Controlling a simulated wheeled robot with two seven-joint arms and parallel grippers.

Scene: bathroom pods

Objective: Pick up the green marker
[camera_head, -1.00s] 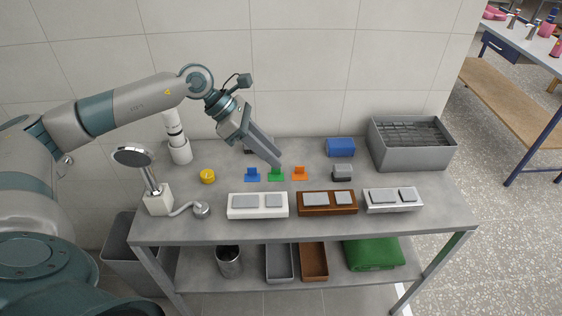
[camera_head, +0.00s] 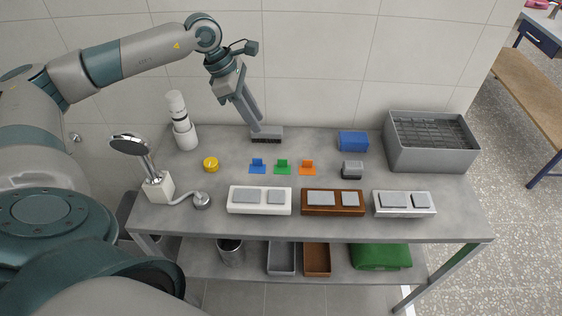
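The green marker (camera_head: 283,167) is a small tab with a flat foot. It stands upright on the grey table between a blue marker (camera_head: 257,166) and an orange marker (camera_head: 308,168). My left gripper (camera_head: 257,129) points down behind the row of markers, above and to the left of the green one and apart from it. Its fingertips overlap a grey brush with dark bristles (camera_head: 272,136) in the picture; I cannot tell whether they touch it. The fingers show as a narrow pair, and the gap between them is unclear. My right gripper is not in view.
A yellow round piece (camera_head: 211,164) and a shower head on a stand (camera_head: 158,187) are at the left. White, brown and silver switch blocks line the front. A blue block (camera_head: 353,141), a small grey block (camera_head: 352,170) and a grey crate (camera_head: 430,162) are at the right.

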